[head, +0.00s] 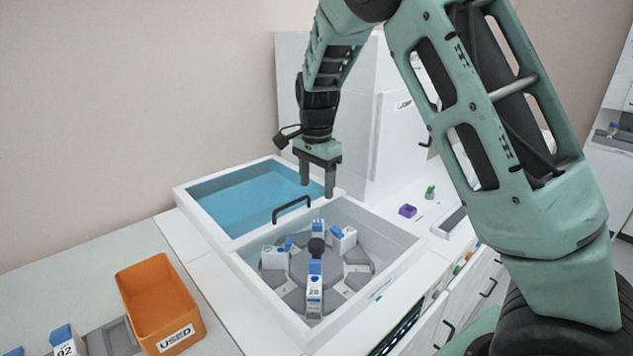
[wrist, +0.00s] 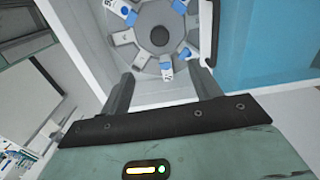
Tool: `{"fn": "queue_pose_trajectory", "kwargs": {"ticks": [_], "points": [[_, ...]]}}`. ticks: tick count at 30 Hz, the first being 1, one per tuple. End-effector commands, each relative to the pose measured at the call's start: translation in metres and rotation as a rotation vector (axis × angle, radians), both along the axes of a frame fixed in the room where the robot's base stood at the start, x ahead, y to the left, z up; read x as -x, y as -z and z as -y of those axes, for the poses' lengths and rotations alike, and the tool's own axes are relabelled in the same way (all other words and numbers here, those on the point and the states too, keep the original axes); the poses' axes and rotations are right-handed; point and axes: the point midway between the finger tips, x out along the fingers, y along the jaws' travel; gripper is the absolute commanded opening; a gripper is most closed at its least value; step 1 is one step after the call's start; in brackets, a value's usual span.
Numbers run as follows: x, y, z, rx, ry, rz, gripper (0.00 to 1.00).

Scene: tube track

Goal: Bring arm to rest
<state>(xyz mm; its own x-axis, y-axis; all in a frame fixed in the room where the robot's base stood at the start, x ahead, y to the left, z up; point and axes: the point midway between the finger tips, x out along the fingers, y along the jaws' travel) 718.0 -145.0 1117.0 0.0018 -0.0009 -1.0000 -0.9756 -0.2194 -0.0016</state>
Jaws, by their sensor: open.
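My gripper (head: 318,184) hangs from my green arm above the divided white box, near the black handle (head: 292,207) at the middle. Its two dark fingers point down and stand apart with nothing between them. In the wrist view my gripper (wrist: 165,88) is also open and empty. Beyond its fingers the grey round rotor (wrist: 160,38) shows, with blue-topped white tubes around a dark hub. In the head view the rotor (head: 297,268) sits in the box's near compartment, below my gripper and apart from it.
The blue panel (head: 250,195) fills the box's far part. An orange bin (head: 157,302) labelled USED stands at the left front, beside a tube labelled 92 (head: 66,345). A white cabinet (head: 350,110) stands close behind my gripper. A small purple block (head: 407,210) lies on the right counter.

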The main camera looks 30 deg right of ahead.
Motion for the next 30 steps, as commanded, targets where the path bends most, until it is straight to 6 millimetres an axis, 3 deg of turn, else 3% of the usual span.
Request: {"fn": "queue_pose_trajectory", "kwargs": {"ticks": [10, 14, 17, 21, 24, 27, 30], "points": [[0.002, 0.000, -0.004, -0.006, -0.017, -0.001, 0.63], [0.022, -0.002, -0.038, -0.048, -0.168, -0.005, 0.63], [0.058, -0.007, -0.086, -0.099, -0.414, -0.003, 0.63], [0.133, -0.018, -0.156, -0.149, -0.874, 0.016, 0.63], [0.193, -0.023, -0.190, -0.150, -1.217, 0.036, 0.63], [0.250, -0.024, -0.207, -0.123, -1.538, 0.052, 0.63], [0.293, -0.021, -0.211, -0.081, -1.795, 0.056, 0.63]]}}
